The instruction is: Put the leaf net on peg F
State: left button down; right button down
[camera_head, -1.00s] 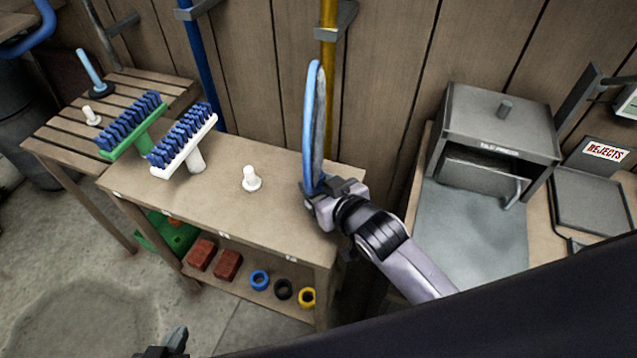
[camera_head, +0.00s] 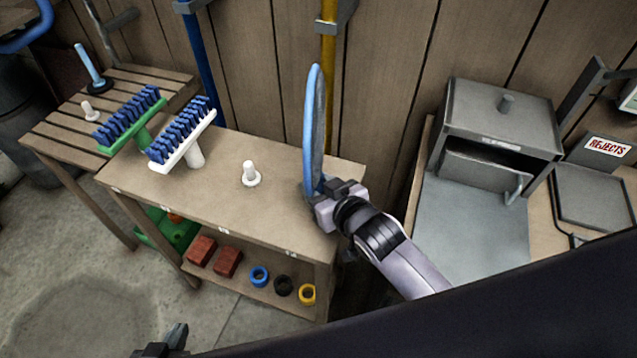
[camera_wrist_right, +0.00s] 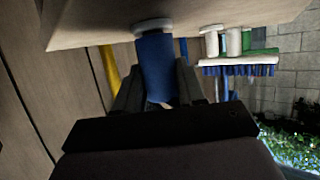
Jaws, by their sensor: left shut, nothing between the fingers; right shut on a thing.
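The leaf net (camera_head: 310,130), a blue hoop with grey mesh, stands upright over the right end of the wooden bench (camera_head: 225,200). My right gripper (camera_head: 325,200) is shut on its lower end; the right wrist view shows a blue part (camera_wrist_right: 155,68) between the fingers. A bare white peg (camera_head: 250,174) stands on the bench left of the net. The bench front has small labels that I cannot read, so I cannot tell which peg is F. Bench top behind the net and gripper is hidden. My left gripper (camera_head: 176,338) is shut and empty at the bottom edge.
A green brush (camera_head: 135,130) and a white brush (camera_head: 185,140) are on the bench's left part. A slatted table (camera_head: 60,130) stands further left. A grey box (camera_head: 500,125) and a rejects sign (camera_head: 606,148) are at right. The wooden wall is close behind.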

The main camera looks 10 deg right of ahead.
dwell(0.4)
jog(key=shift+c, duration=0.6)
grip_release()
jog(key=shift+f, duration=0.1)
jog(key=shift+s, duration=0.1)
jog(key=shift+p+v, duration=3.35)
jog(key=shift+v, duration=0.75)
jog(key=shift+s, duration=0.2)
jog(key=shift+v, duration=1.2)
